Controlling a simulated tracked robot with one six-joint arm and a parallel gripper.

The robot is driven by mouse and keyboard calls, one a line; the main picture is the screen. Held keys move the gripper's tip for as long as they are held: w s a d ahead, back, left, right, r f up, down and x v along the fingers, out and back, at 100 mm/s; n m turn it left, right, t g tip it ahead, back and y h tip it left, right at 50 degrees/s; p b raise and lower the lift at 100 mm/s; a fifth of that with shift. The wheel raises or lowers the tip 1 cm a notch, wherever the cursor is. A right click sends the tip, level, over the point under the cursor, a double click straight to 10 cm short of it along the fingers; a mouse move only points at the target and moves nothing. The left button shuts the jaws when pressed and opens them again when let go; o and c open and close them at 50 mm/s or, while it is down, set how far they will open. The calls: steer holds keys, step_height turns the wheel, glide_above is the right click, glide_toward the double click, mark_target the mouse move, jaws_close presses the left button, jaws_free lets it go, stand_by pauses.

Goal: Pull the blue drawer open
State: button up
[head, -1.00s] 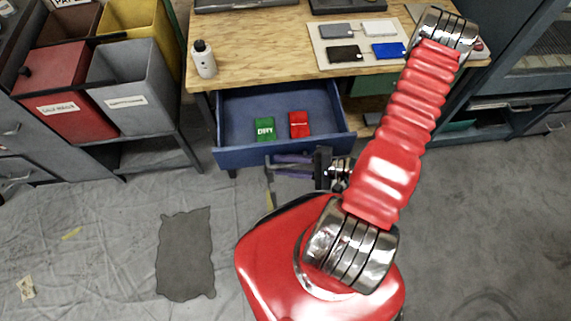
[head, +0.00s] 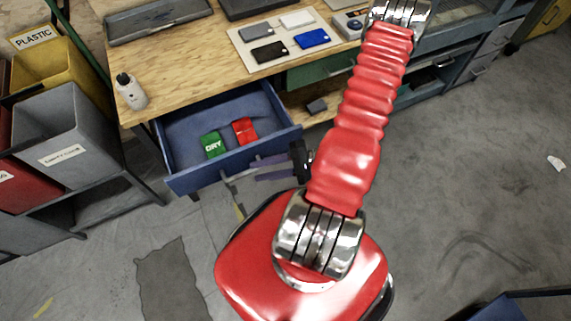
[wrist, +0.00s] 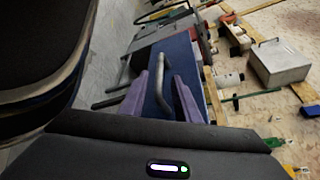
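The blue drawer (head: 187,180) stands pulled out from under the wooden bench, with its inside visible. A green packet (head: 212,145) marked DRY and a red packet (head: 245,131) lie in it. My gripper (head: 256,170) is just outside the drawer front, near its right part. In the wrist view, the two purple fingers of my gripper (wrist: 162,90) are apart, with the blue drawer front (wrist: 178,55) ahead. The grey bar handle (wrist: 182,98) shows between the fingers, close to the right one. I cannot tell whether they touch it.
The wooden bench (head: 185,56) bears a white bottle (head: 131,92) and a board (head: 243,50) with several small flat boxes. Grey bin (head: 64,130) and yellow bin (head: 40,72) stand at left. A green drawer (head: 318,72) is at right.

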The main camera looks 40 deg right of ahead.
steer(key=v, duration=0.7)
stand_by(0.6)
